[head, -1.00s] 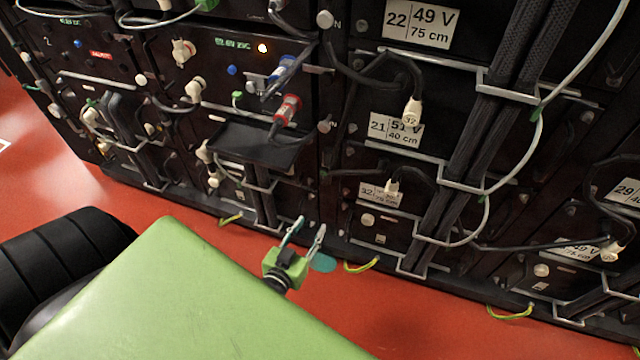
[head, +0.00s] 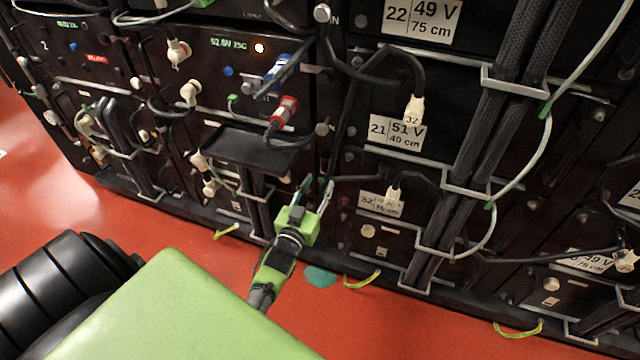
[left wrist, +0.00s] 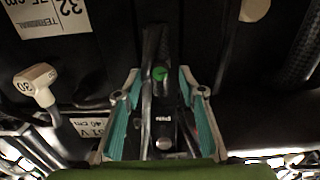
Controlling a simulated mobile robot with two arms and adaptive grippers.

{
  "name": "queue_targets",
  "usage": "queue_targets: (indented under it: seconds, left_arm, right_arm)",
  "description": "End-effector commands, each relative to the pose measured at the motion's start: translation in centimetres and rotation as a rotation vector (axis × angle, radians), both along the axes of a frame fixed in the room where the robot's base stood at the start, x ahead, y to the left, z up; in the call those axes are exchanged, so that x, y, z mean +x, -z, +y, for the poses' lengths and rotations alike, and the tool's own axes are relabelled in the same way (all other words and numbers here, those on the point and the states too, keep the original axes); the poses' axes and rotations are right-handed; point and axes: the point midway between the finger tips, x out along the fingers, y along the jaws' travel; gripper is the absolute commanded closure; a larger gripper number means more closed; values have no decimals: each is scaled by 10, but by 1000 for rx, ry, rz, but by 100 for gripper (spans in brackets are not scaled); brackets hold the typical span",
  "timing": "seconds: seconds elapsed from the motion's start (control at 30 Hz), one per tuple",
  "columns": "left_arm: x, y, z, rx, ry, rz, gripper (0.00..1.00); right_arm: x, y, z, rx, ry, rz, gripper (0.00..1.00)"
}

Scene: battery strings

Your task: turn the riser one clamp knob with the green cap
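My left gripper (head: 317,192) is in front of the lower part of the black racks in the head view, its fingers pointing up and apart. In the left wrist view its two teal-padded fingers (left wrist: 158,112) are open. A small green cap (left wrist: 159,73) shows between and beyond the fingers, on a dark upright strip. Gaps show between the pads and the dark part, so nothing looks gripped. My right gripper is not in view.
A black shelf (head: 245,148) juts out to the left above the gripper. Cables with a cream plug (head: 413,110) and the label 32 (head: 381,203) are to its right. Thick black cable bundles (head: 480,140) run further right. The red floor (head: 215,268) is clear in front.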

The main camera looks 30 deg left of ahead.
Motion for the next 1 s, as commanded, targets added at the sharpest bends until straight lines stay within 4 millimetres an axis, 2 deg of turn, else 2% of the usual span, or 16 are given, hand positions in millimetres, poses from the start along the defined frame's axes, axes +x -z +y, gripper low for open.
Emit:
queue_targets:
  seconds: [0.2,0.47,0.5,0.63,1.0]
  left_arm:
    - [17,1,4,-1,0,1,63]
    - [18,0,4,-1,0,1,63]
    - [18,0,4,-1,0,1,66]
    - [18,0,4,-1,0,1,99]
    - [18,0,4,27,0,8,100]
  right_arm:
    - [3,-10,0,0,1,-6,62]
    - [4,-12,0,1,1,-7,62]
    - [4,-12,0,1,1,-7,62]
    - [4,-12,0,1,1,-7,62]
    - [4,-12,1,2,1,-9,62]
